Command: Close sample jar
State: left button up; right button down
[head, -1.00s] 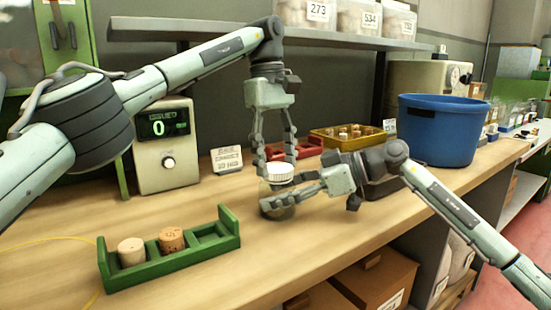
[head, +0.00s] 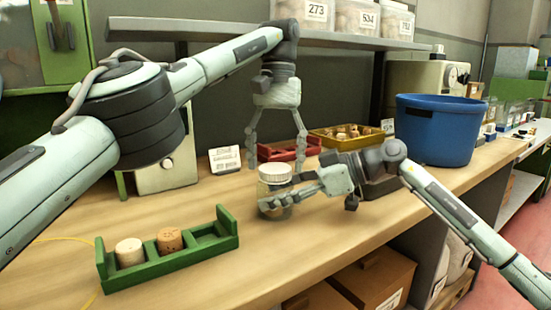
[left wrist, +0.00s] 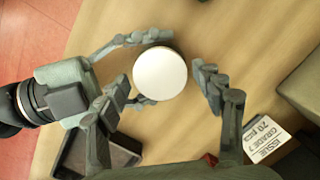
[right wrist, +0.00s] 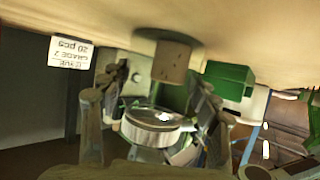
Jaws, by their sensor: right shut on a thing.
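The clear sample jar (head: 272,202) stands at the middle of the bench with a white ribbed lid (head: 275,174) on top. The lid looks level; I cannot tell how tightly it sits. My right gripper (head: 276,200) is shut around the jar's body from the right. My left gripper (head: 276,166) points down over the lid, fingers spread to either side and apart from it. The left wrist view shows the round lid (left wrist: 160,73) between the open fingers.
A green rack (head: 170,270) with two corks stands front left. Behind the jar are a red tray (head: 285,149), a yellow tray (head: 345,140) and a label card (head: 225,159). A blue bucket (head: 436,130) stands to the right. Bench around the jar's front is clear.

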pick_arm(q)
jog(key=shift+c, duration=0.4)
jog(key=n, duration=0.3)
jog(key=r+n, duration=0.1)
jog(key=n, duration=0.2)
jog(key=shift+r, duration=0.15)
jog(key=n, duration=0.2)
jog(key=r+n, duration=0.1)
jog(key=n, duration=0.1)
jog(key=shift+n+t, duration=0.3)
jog(key=shift+n, duration=0.1)
jog(key=n, duration=0.3)
jog(key=r+n, duration=0.1)
jog(key=n, duration=0.3)
jog(key=shift+d+r, duration=0.1)
jog(key=shift+r, duration=0.05)
jog(key=n, duration=0.2)
jog(key=r+n, duration=0.1)
jog(key=n, duration=0.7)
jog(key=shift+r+t, duration=0.3)
jog(key=shift+r, duration=0.05)
jog(key=n, duration=0.5)
jog(key=shift+r, duration=0.35)
jog(key=n, duration=0.3)
jog(key=r+n, duration=0.1)
jog(key=n, duration=0.3)
jog(key=shift+s, duration=0.1)
jog(key=n, duration=0.5)
jog(key=shift+s+r, duration=0.1)
jog(key=shift+r, duration=0.2)
